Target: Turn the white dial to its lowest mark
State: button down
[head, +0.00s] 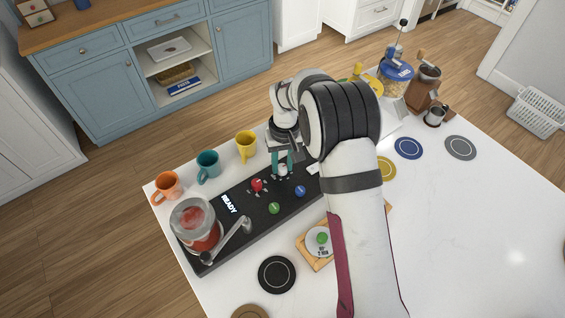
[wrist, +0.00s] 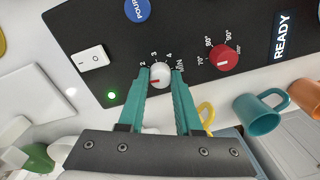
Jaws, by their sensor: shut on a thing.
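The white dial (wrist: 160,72) sits on the black panel (wrist: 110,35) in the wrist view. Numbers 2, 3 and 4 and the word MIN are printed around it. A red pointer line on its face points to the lower left, toward the left finger, which may hide any mark there. My gripper (wrist: 160,79) has its two teal fingers shut on the dial, one on each side. In the head view my gripper (head: 283,164) reaches down to the panel, and the dial (head: 282,171) shows only partly between the fingers.
A red dial (wrist: 224,57) with degree marks is beside the white one. A white rocker switch (wrist: 92,58), a lit green light (wrist: 112,96) and a blue POUR button (wrist: 137,9) are also close. Mugs (head: 246,147) stand behind the panel; a glass jug (head: 199,222) is at its left end.

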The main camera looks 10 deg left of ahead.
aim_at(285, 166)
jog(key=shift+n, duration=0.6)
jog(key=c, duration=0.6)
grip_release()
jog(key=r, duration=1.5)
jog(key=shift+w+d+r, duration=0.15)
jog(key=shift+d+r, duration=0.1)
jog(key=shift+r, duration=0.15)
